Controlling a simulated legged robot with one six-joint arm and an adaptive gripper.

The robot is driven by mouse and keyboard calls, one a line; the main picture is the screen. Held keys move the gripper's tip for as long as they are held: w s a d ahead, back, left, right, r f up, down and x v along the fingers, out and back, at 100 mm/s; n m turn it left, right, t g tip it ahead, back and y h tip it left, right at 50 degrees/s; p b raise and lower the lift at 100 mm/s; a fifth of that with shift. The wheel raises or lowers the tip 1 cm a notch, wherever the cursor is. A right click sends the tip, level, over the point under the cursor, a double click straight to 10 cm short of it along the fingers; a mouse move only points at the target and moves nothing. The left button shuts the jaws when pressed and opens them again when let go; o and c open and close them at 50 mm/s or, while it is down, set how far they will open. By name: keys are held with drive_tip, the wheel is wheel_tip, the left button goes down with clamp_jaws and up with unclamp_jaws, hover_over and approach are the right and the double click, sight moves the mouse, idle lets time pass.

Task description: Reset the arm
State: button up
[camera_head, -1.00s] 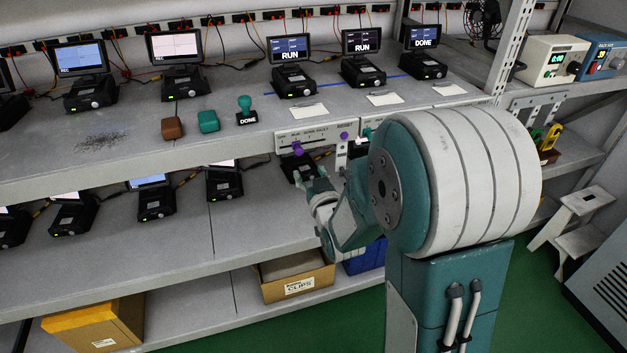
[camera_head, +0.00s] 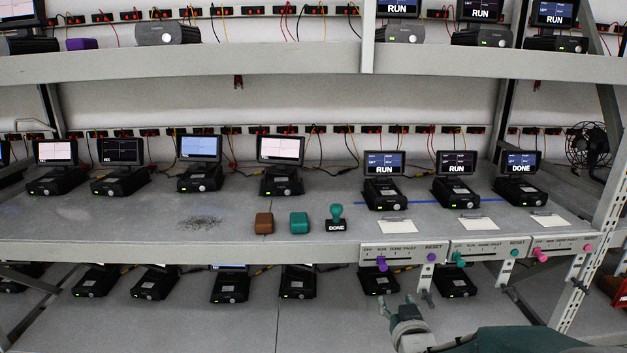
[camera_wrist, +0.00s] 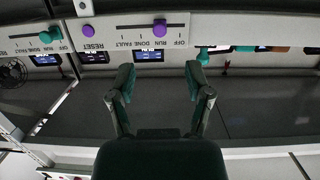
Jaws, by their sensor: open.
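My gripper (camera_head: 397,304) is at the bottom of the head view, in front of the shelf edge and a little below the first slider panel (camera_head: 403,255). In the wrist view, which is upside down, my gripper (camera_wrist: 162,82) has its two fingers spread wide with nothing between them. The first panel's purple slider knob (camera_wrist: 160,28) and purple RESET button (camera_wrist: 88,30) show beyond the fingertips, apart from them. Part of my arm shows at the lower right of the head view.
Further panels with a teal knob (camera_head: 458,260) and a pink knob (camera_head: 541,256) line the shelf edge. A brown block (camera_head: 264,223), a teal block (camera_head: 299,223) and a DONE stamp (camera_head: 336,217) stand on the shelf. A rack post (camera_head: 592,235) rises at right.

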drive_tip(key=s+a+r+g, duration=0.1)
drive_tip(key=s+g, duration=0.4)
drive_tip(key=s, duration=0.7)
drive_tip(key=s+a+r+g, duration=0.2)
drive_tip(key=s+g, duration=0.3)
drive_tip(key=s, duration=0.7)
drive_tip(key=shift+r, duration=0.9)
